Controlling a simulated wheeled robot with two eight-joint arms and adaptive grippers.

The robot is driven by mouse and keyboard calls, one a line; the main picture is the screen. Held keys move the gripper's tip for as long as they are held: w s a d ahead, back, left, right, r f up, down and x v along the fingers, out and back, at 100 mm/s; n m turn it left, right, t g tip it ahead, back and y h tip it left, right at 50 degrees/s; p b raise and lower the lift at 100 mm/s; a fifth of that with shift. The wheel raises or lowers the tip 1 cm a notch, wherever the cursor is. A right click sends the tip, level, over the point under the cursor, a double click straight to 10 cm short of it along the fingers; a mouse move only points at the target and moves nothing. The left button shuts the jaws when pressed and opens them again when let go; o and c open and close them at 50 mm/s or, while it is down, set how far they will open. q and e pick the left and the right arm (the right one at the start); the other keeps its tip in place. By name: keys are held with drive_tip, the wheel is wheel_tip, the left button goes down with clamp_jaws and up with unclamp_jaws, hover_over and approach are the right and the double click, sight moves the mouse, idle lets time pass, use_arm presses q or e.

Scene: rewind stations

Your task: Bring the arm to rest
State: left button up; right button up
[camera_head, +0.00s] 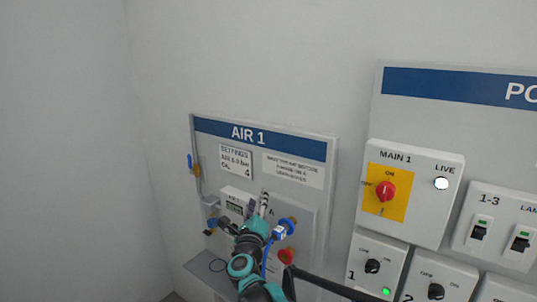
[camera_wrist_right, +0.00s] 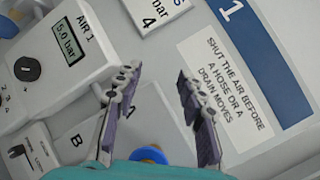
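My right gripper (camera_head: 257,205) is in front of the lower part of the AIR 1 panel (camera_head: 318,205) in the head view, with its teal and dark arm coming up from the bottom. In the right wrist view, the two fingers of the right gripper (camera_wrist_right: 156,80) stand apart with nothing between them, facing the panel. Whether the fingertips touch the panel cannot be told. The gripper hides part of the panel's controls. My left gripper is not in view.
A blue fitting (camera_head: 284,228) and a red knob (camera_head: 287,256) sit right of the gripper. A display reading 5.0 bar (camera_wrist_right: 67,42) and a black knob (camera_wrist_right: 27,69) are left in the wrist view. The MAIN 1 switch box (camera_head: 425,215) is at the right. Bare wall (camera_head: 70,150) lies left.

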drive_tip(key=s+d+n+g+y, duration=0.45)
drive_tip(key=s+n+y, duration=0.25)
drive_tip(key=s+n, duration=0.75)
drive_tip(key=s+d+f+n+g+h, duration=0.2)
drive_tip(key=s+d+f+n+g, duration=0.2)
drive_tip(key=s+f, duration=0.7)
drive_tip(key=s+d+f+n+g+h, duration=0.3)
drive_tip(key=s+d+f+n+g, duration=0.1)
drive_tip(key=s+d+f+n, duration=0.5)
drive_tip(key=s+d+f, duration=0.2)
drive_tip(key=d, duration=0.1)
drive_tip(key=shift+s+d, duration=0.3)
drive_tip(key=shift+d, duration=0.1)
